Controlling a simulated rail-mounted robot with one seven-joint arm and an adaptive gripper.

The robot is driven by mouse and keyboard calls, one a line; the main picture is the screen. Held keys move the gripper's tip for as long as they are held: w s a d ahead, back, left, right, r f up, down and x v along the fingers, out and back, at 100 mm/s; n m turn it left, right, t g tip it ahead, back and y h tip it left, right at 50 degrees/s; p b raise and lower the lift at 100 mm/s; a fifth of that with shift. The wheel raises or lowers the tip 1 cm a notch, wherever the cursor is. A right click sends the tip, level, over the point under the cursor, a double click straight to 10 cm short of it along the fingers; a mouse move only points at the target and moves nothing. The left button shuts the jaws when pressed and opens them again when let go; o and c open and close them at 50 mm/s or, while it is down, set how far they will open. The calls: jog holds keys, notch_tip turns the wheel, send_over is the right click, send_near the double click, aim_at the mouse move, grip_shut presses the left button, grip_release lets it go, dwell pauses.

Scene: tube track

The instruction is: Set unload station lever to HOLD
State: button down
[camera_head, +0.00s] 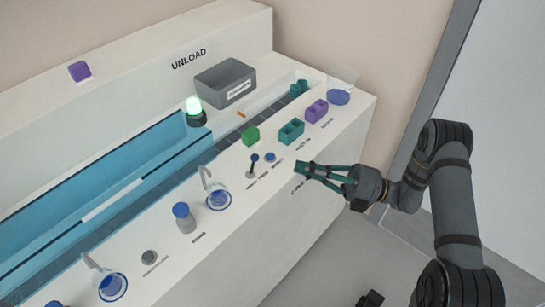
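The unload station is a white bench (335,125) with UNLOAD printed on its raised back wall. A small lever (253,164) with a dark blue knob stands on the bench top, its knob up and leaning slightly right. The label below it is too small to read, so I cannot tell which setting it is at. A round blue button (270,157) sits just right of it. My gripper (302,168) is right of the lever and button, over the front edge of the bench, pointing left and apart from both. Its fingertips look close together, but their opening is unclear.
A green block (251,135), a teal holder (291,132) and a purple holder (316,111) stand behind the lever. A glass dish (218,199) with a bent tube is left of it.

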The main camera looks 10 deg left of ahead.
aim_at(253, 164)
jog(key=x, duration=0.8)
jog(key=shift+a, duration=0.25)
jog(key=shift+r+p, duration=0.1)
jog(key=shift+p, duration=0.35)
